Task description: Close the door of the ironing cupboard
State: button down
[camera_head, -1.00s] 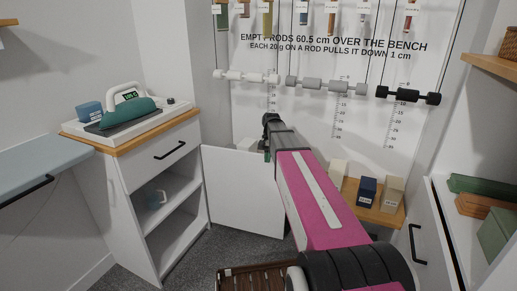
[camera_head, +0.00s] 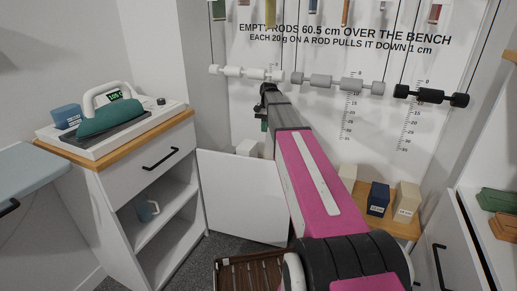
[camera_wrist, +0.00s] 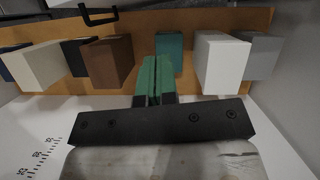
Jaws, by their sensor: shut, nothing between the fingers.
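The ironing cupboard (camera_head: 147,178) is a white cabinet with a wooden top, a drawer and open shelves, at the left in the head view. Its white door (camera_head: 240,196) stands wide open from the cabinet's right side. My arm covers the door's right edge. My gripper (camera_head: 264,122) is beyond and above the door, pointing down near the back bench, and looks small and partly hidden. In the wrist view its green fingers (camera_wrist: 154,80) are shut together with nothing between them. The door cannot be made out in the wrist view.
An iron (camera_head: 107,112) stands on the cupboard top; a blue-grey mug (camera_head: 147,210) is on a shelf. Weighted rods (camera_head: 338,83) hang at the back. Several blocks, including a white one (camera_wrist: 221,62), stand on the wooden bench (camera_wrist: 190,23). A brown slatted crate (camera_head: 250,274) is below my arm.

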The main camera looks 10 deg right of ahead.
jog(key=s+a+f, duration=0.3)
jog(key=s+f, duration=0.3)
jog(key=f, duration=0.3)
jog(key=shift+s+a+f, duration=0.15)
jog(key=shift+s+a, duration=0.1)
jog(key=shift+s, duration=0.1)
